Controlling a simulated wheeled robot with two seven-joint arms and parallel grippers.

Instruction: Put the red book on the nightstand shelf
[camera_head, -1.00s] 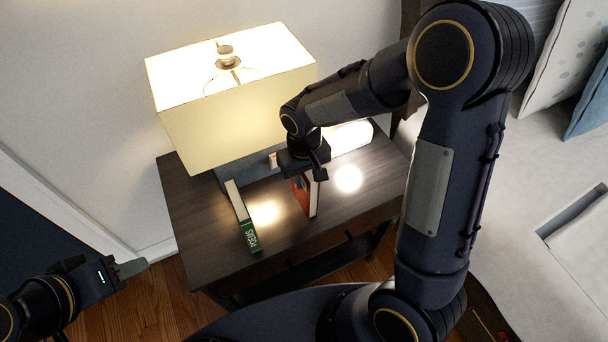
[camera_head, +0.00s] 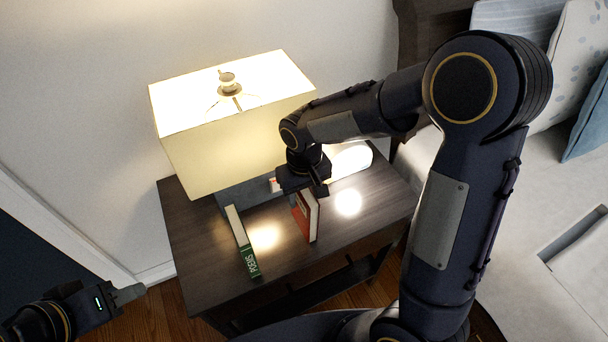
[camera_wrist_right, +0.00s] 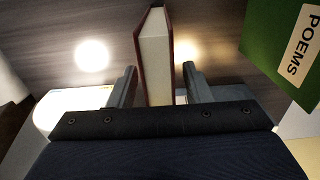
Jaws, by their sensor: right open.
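The red book (camera_head: 308,217) stands upright on the nightstand top (camera_head: 200,245), beside a green book. My right gripper (camera_head: 306,188) is just above and behind it, hiding its far upper end. In the right wrist view, the red book (camera_wrist_right: 155,58) shows its pale page edge between the two open fingers (camera_wrist_right: 157,88), one on each side. Gaps show between the fingers and the covers. The nightstand's lower shelf (camera_head: 325,285) shows only partly below the top's front edge. My left gripper (camera_head: 130,292) is at the lower left, away from the nightstand; its finger gap cannot be made out.
The green book (camera_head: 243,242) stands left of the red book; its POEMS label shows in the wrist view (camera_wrist_right: 295,45). A lit lamp (camera_head: 230,130) stands at the back left. A glowing white object (camera_head: 350,160) lies behind the gripper. A bed (camera_head: 550,220) is at the right.

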